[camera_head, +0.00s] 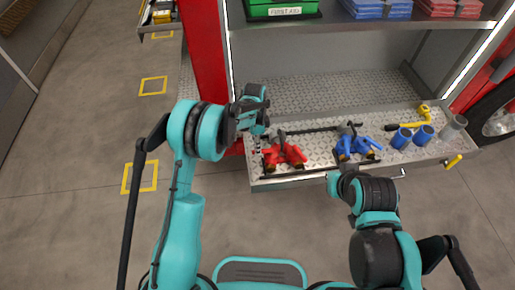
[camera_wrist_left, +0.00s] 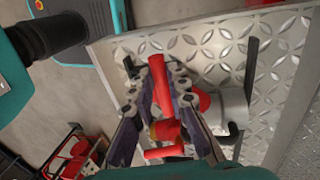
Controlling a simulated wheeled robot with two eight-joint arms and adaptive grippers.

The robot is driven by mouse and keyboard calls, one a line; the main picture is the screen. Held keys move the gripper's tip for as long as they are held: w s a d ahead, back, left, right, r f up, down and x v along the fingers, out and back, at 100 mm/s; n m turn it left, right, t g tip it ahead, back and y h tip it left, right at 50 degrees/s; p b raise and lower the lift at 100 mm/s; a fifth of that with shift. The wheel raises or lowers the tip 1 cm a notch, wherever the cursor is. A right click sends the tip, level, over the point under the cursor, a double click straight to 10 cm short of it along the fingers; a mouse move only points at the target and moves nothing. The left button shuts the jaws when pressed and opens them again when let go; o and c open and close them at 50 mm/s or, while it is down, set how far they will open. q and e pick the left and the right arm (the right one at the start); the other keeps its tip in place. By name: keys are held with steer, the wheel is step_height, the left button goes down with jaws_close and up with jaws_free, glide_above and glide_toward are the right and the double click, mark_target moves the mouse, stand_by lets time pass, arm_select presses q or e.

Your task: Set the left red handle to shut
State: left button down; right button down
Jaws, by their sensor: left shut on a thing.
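The red handles (camera_head: 284,153) sit on a pump fitting near the front left of the metal shelf. My left gripper (camera_head: 262,132) reaches in from the left, just behind and beside them. In the left wrist view my left gripper (camera_wrist_left: 164,85) has its two fingers closed around a red handle (camera_wrist_left: 157,70), with another red piece below and a round red part beside a pale cylinder (camera_wrist_left: 230,108). The fingers hide part of the handle. My right gripper (camera_head: 345,182) is at the shelf's front edge below the blue handles; its fingers are not clear.
Blue handles (camera_head: 356,145) stand right of the red ones. Blue cylinders (camera_head: 412,137), a grey cylinder (camera_head: 453,127) and a yellow fitting (camera_head: 425,112) are farther right. A red post (camera_head: 207,50) rises at the left. The shelf's back (camera_head: 320,90) is clear.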

stand_by(0.3)
arm_select(q)
steer(key=c, duration=1.5)
jaws_free()
steer(key=shift+o, duration=0.2)
steer(key=v, duration=1.2)
